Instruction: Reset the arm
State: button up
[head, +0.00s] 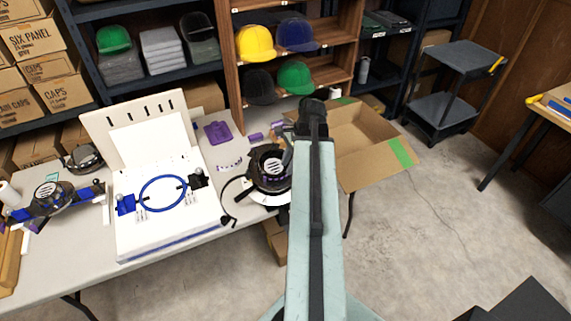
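My pale green and black arm reaches from the bottom middle of the head view up toward the worktable's right end. My gripper (312,108) is the dark end of the arm, seen from behind. Its fingers cannot be made out, so I cannot tell whether it is open or holds anything. The arm hides part of the floor and part of an open cardboard box (365,135). A dark round device with purple parts (270,168) sits on the table just left of the arm.
The worktable (70,262) holds a white machine with a blue hoop (162,193) and a second dark device (50,200). Shelves with caps (256,42) stand behind. A grey cart (465,60) stands at the back right.

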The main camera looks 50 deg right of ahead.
jog(key=shift+v, duration=0.95)
jog(key=shift+w, duration=0.1)
jog(key=w+a+n+g, duration=0.1)
jog(key=w+a+n, duration=0.45)
jog(key=a, duration=0.95)
jog(key=w+a+n+g, duration=0.1)
jog(key=w+a+n, duration=0.2)
jog(key=w+a, duration=0.85)
jog(key=s+a+n+h, duration=0.1)
jog(key=s+a+n, duration=0.2)
jog(key=a+n, duration=0.4)
jog(key=s+a+f+n+h, duration=0.1)
jog(key=s+a+n, duration=0.1)
jog(key=a+n, duration=0.4)
jog(key=shift+s+a+f+n+g, duration=0.15)
jog(key=shift+s+a+n+g, duration=0.25)
jog(key=shift+a, duration=0.4)
